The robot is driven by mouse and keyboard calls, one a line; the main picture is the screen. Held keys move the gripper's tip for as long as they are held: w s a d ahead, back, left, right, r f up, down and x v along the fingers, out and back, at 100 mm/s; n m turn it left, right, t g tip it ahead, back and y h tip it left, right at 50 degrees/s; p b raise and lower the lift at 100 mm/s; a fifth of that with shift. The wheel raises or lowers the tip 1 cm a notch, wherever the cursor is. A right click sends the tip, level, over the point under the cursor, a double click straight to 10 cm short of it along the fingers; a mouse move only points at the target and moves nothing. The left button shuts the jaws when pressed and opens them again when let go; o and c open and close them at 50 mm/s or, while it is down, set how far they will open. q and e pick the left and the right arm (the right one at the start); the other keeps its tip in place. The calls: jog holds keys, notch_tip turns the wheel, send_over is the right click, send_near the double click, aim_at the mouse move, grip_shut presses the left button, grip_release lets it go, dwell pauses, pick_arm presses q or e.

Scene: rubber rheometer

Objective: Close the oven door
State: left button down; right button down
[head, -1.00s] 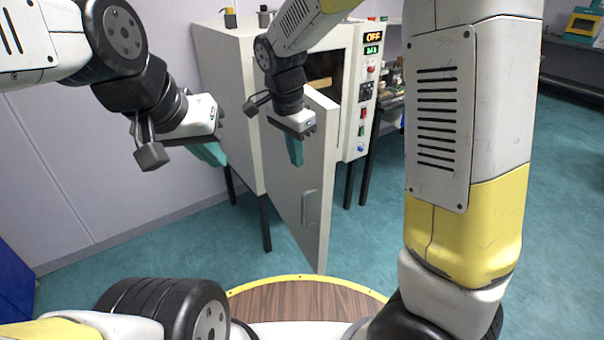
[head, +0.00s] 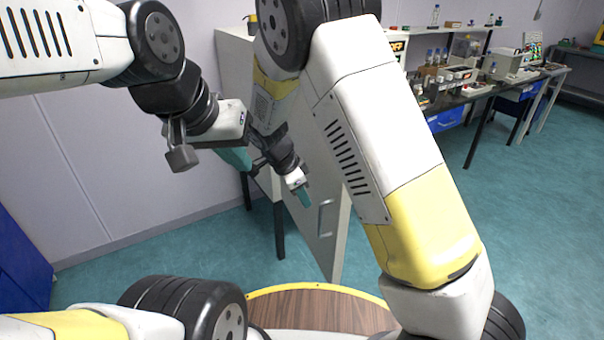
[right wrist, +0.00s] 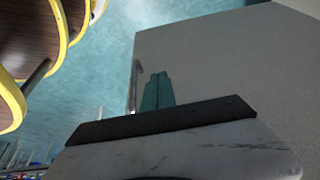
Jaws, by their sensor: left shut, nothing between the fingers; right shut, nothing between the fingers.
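The light grey oven (head: 234,70) stands in the head view, its front mostly hidden behind my right arm. Its door (head: 322,250) stands open, swung out toward me, with a bar handle (head: 325,217) near its free edge. My right gripper (head: 306,198) is shut and empty, in front of the door's outer face and just left of the handle. In the right wrist view its teal fingers (right wrist: 157,90) show against the door panel (right wrist: 225,65), beside the handle (right wrist: 134,85); I cannot tell if they touch. My left gripper (head: 237,158) is shut and empty, left of the door.
A long bench (head: 478,88) with bottles and instruments runs along the back right. A blue cabinet (head: 22,250) stands at the left edge. The teal floor (head: 545,200) is clear on the right. My right arm crosses the middle of the head view.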

aim_at(325, 208)
jog(key=shift+w+d+f, duration=0.15)
jog(key=shift+w+d, duration=0.15)
jog(key=shift+d, duration=0.35)
jog(key=shift+w+d+f, duration=0.1)
jog(key=shift+w+d, duration=0.25)
jog(key=shift+d, duration=0.3)
jog(key=shift+w+d+f, duration=0.15)
jog(key=shift+w+d, duration=0.15)
jog(key=shift+d, duration=0.35)
jog(key=shift+d, duration=0.1)
